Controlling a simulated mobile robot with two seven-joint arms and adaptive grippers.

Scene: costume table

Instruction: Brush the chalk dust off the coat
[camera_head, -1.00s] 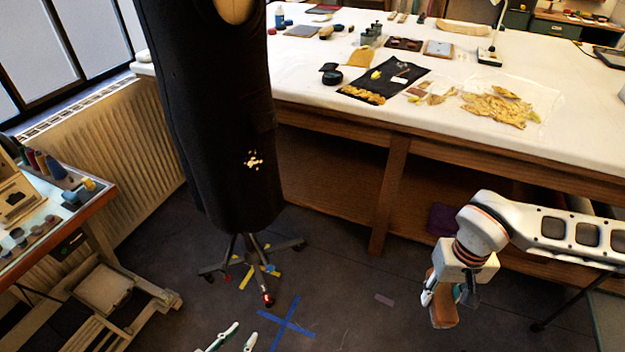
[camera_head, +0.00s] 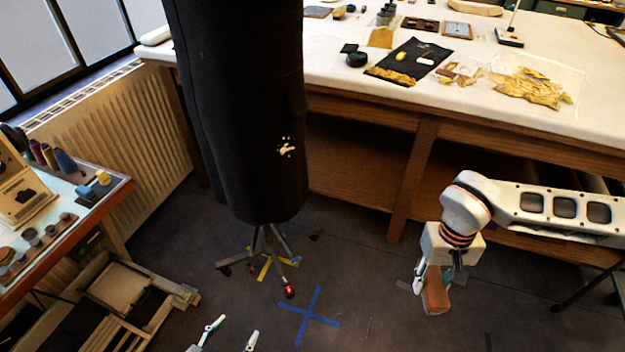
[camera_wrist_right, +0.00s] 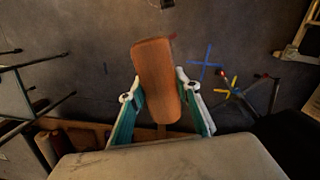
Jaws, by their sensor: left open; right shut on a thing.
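The dark coat (camera_head: 245,100) hangs on a wheeled stand left of centre in the head view. A pale chalk patch (camera_head: 286,148) shows on its lower front. My right gripper (camera_head: 434,280) is shut on a brush (camera_head: 436,298) with a brown wooden back, held above the floor to the right of the coat and apart from it. The brush (camera_wrist_right: 157,80) also shows between the fingers in the right wrist view; its bristles are not visible there. My left gripper (camera_head: 229,335) is open and empty at the bottom edge, below the coat stand.
The long white-topped table (camera_head: 430,120) stands behind, with dark cloth, yellow scraps and tools on it. A side table (camera_head: 60,230) with spools and pots is at the left, with a wooden frame (camera_head: 130,300) below. The floor between the coat and my right gripper is clear.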

